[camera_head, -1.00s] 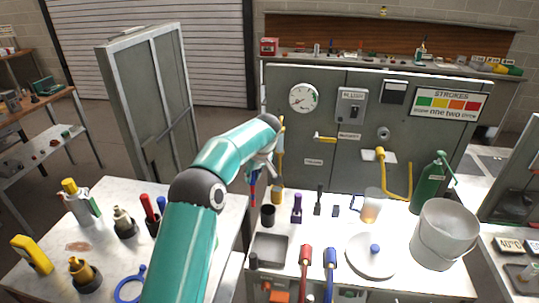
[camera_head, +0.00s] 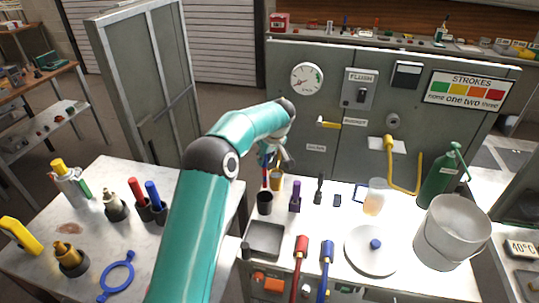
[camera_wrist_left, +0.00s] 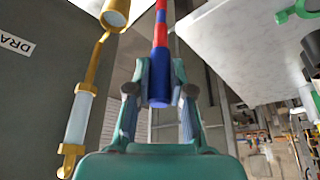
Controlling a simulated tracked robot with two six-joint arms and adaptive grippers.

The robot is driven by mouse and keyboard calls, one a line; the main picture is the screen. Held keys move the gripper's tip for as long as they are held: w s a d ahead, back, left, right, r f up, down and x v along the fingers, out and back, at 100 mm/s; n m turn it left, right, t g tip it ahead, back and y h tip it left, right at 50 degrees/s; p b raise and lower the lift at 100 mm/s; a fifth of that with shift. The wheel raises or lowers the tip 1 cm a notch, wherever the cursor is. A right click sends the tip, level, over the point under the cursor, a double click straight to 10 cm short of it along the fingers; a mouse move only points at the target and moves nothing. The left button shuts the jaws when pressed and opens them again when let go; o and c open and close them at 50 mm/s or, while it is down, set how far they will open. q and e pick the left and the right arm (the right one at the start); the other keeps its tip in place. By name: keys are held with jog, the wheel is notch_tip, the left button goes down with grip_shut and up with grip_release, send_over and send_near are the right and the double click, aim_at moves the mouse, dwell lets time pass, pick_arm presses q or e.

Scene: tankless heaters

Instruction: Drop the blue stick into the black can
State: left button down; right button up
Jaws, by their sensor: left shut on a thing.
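My left gripper (camera_head: 272,160) is over the back left of the right bench. It is shut on a stick with red and blue sections (camera_head: 265,178). In the left wrist view, the fingers grip the stick's blue end (camera_wrist_left: 160,90), and a red section (camera_wrist_left: 160,38) extends beyond. A small black can (camera_head: 265,203) stands on the bench just below the stick in the head view. I cannot tell whether the stick's lower end is above or behind the can's rim. Another blue stick (camera_head: 152,193) stands in a black holder on the left table, beside a red one (camera_head: 137,190). My right gripper is not in view.
A yellow-brown cup (camera_head: 277,182) stands close behind the can, and a purple tool (camera_head: 295,197) to its right. A grey tray (camera_head: 265,239) lies in front. The grey cabinet panel (camera_head: 340,130) rises behind. A yellow valve pipe (camera_wrist_left: 78,115) is left of the gripper in the wrist view.

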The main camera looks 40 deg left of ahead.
aim_at(265, 182)
pick_arm(q)
notch_tip(265, 182, down, 9)
jog(key=b, duration=0.4)
jog(key=shift+s+f, duration=0.1)
jog(key=shift+f+b, duration=0.35)
jog(key=shift+f, duration=0.45)
jog(key=c, duration=1)
grip_release()
jog(key=shift+o, duration=0.2)
jog(key=d+b, duration=0.2)
jog(key=s+d+b, duration=0.1)
jog(key=b, duration=0.1)
jog(key=shift+d, duration=0.35)
